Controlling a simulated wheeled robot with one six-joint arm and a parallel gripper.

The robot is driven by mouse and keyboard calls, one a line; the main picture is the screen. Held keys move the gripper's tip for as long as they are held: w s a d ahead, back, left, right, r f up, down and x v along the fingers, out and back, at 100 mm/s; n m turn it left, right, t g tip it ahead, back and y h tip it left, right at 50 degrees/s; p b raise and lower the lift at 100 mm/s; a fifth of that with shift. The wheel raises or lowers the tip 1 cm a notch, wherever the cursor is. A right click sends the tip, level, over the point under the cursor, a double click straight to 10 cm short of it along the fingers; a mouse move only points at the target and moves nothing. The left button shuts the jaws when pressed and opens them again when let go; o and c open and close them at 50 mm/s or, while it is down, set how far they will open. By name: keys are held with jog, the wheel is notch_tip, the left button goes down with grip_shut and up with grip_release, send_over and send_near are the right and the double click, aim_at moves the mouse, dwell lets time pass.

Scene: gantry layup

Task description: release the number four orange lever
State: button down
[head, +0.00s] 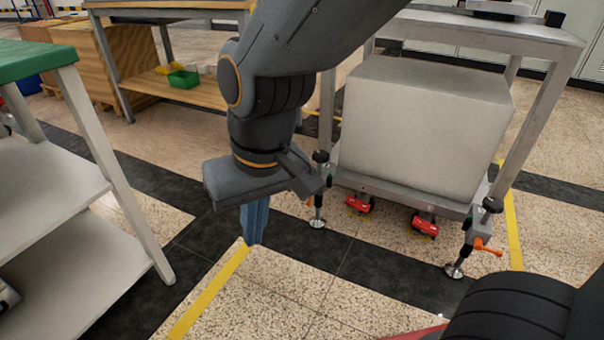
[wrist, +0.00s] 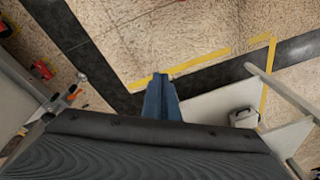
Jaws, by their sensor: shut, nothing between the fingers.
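An orange lever (head: 487,247) sits on the right front leveling foot of a grey metal frame. A second orange lever (head: 309,202) shows partly beside the left front foot, behind my wrist. An orange lever also shows at the left in the wrist view (wrist: 72,90). I see no readable number on any of them. My gripper (head: 254,241) has blue fingers pointing down, shut and empty, above the floor to the left of the frame. The fingers also show in the wrist view (wrist: 158,82), apart from every lever.
The frame carries a large grey block (head: 425,125). Red casters (head: 360,204) (head: 424,226) stand beneath it. A shelved table with a green top (head: 38,60) is at the left. A wooden bench with a green bin (head: 183,79) is behind. Floor with yellow tape (head: 210,292) is clear in front.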

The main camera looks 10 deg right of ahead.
aim_at(310, 199)
jog(key=w+d+f+m+t, duration=0.1)
jog(key=w+d+f+m, duration=0.15)
jog(key=w, duration=0.45)
jog(key=w+d+f+m+t, duration=0.1)
jog(key=w+f, duration=0.3)
jog(key=w, duration=0.2)
jog(key=w+d+f+m+t+h, duration=0.1)
jog(key=w+d+f+m+t, duration=0.3)
jog(key=w+d+f+m, duration=0.5)
jog(key=w+d+f, duration=0.9)
jog(key=d+f, duration=0.1)
jog(key=f, duration=0.3)
jog(key=shift+w+d+t+b, duration=0.15)
jog(key=shift+w+t+b, duration=0.05)
jog(key=shift+t+b, duration=0.1)
jog(key=shift+f, duration=0.15)
jog(key=w+a+f+b, duration=0.3)
jog(key=w+f+b, duration=0.4)
jog(key=w, duration=0.2)
jog(key=shift+a, duration=0.2)
